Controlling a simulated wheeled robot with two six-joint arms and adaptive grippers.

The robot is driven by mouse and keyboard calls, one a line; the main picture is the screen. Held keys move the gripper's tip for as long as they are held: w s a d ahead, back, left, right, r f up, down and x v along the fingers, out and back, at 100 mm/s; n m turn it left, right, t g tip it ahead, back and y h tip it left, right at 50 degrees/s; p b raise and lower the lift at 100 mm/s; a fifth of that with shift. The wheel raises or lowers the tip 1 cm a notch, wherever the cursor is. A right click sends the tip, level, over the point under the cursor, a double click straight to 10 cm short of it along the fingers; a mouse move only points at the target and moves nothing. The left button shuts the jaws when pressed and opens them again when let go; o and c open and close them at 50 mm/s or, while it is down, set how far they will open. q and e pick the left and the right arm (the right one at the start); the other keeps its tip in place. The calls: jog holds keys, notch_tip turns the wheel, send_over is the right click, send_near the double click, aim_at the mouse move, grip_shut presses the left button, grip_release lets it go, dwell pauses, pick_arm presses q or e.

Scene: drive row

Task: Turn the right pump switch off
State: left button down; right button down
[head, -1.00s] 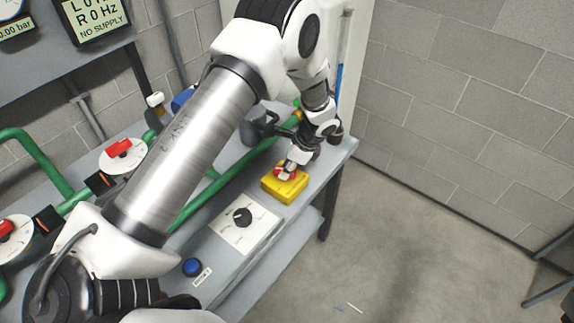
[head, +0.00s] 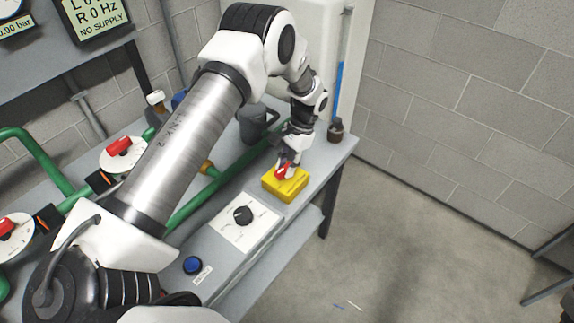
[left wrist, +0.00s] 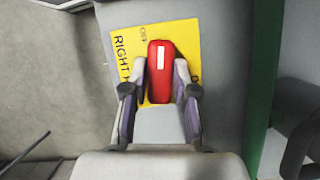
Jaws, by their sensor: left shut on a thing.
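The yellow plate (left wrist: 128,80) carries the word RIGHT, partly hidden, and smaller lettering that I cannot read surely. My left gripper (head: 287,163) reaches down from above, its fingers shut on the handle's two sides. The fingers hide part of the plate. My right gripper is not in view.
A white panel (head: 262,220) with a black knob (head: 242,215) and a blue button (head: 193,265) lie nearer along the bench. Green pipes (head: 185,212) and a dark grey jug (head: 252,125) are behind.

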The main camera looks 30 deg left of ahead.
pick_arm(q)
jog(key=shift+s+f+n+h, duration=0.15)
jog(key=shift+n+h, duration=0.25)
jog(key=shift+n, duration=0.7)
jog(key=c, duration=0.9)
grip_release()
jog(key=v, duration=1.2)
jog(key=shift+a, duration=0.1)
